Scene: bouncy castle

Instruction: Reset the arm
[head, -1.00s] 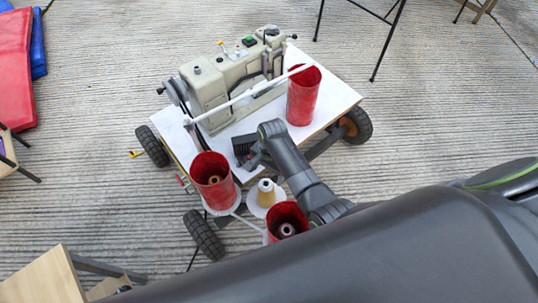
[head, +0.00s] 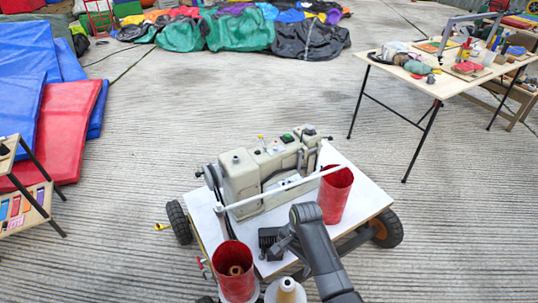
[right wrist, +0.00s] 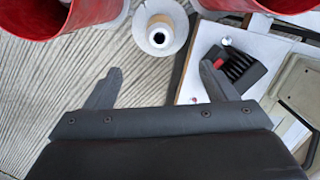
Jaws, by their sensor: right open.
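My right arm reaches in from the bottom of the head view. Its gripper (head: 272,250) is low over the near edge of a white-topped cart (head: 362,190), close to a black ridged block (head: 268,236). In the right wrist view my right gripper (right wrist: 160,84) has its two fingers spread wide, with nothing between them. The black ridged block (right wrist: 243,66) with a red part lies beside the right finger, apart or touching I cannot tell. A cone spool (right wrist: 158,36) stands beyond the fingertips. My left gripper is not in view.
A beige sewing machine (head: 262,178) stands on the cart, with a white bar across its front. Red cylinders (head: 336,195) (head: 234,272) stand at the cart's right and near left. A folding table (head: 450,85) with tools is back right; mats (head: 75,130) lie left.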

